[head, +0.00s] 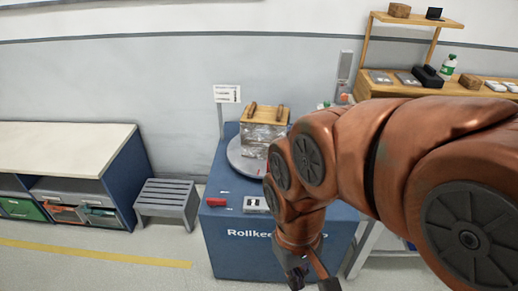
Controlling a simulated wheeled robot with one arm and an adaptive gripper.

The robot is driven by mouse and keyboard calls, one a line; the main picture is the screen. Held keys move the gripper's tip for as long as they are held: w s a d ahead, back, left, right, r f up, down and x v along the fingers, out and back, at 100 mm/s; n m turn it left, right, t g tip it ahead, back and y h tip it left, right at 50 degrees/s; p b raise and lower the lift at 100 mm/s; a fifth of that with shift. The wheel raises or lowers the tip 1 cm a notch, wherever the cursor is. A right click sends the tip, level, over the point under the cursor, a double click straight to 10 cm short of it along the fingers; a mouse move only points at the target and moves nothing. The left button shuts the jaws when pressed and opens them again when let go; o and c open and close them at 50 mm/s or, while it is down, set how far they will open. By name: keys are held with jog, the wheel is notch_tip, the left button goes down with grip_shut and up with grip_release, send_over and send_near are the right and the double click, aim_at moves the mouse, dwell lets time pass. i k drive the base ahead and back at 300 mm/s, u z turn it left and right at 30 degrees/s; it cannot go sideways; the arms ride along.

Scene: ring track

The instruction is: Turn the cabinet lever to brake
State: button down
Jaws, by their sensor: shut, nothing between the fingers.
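The blue cabinet (232,250) stands in the middle of the head view, with white lettering on its front that my arm partly covers. A red lever-like part (216,202) is on its top near the front left corner. A small light plate (255,205) sits to the right of it; any marking is too small to read. My gripper (312,281) is low in front of the cabinet, right of the red part and apart from it. It is shut and empty, with its tips near the lower picture edge. My arm hides the cabinet's right side.
A grey turntable (241,161) on the cabinet carries a wrapped load with a wooden top (262,116). A sign (227,94) stands behind. A grey step stool (167,203) and a low shelf (60,137) are left. A wooden bench (445,90) is right. Floor at front left is clear.

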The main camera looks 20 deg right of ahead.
aim_at(212, 202)
jog(key=z, duration=0.05)
jog(key=k, duration=0.5)
jog(key=u, duration=0.95)
jog(key=i, duration=1)
jog(key=z, duration=0.45)
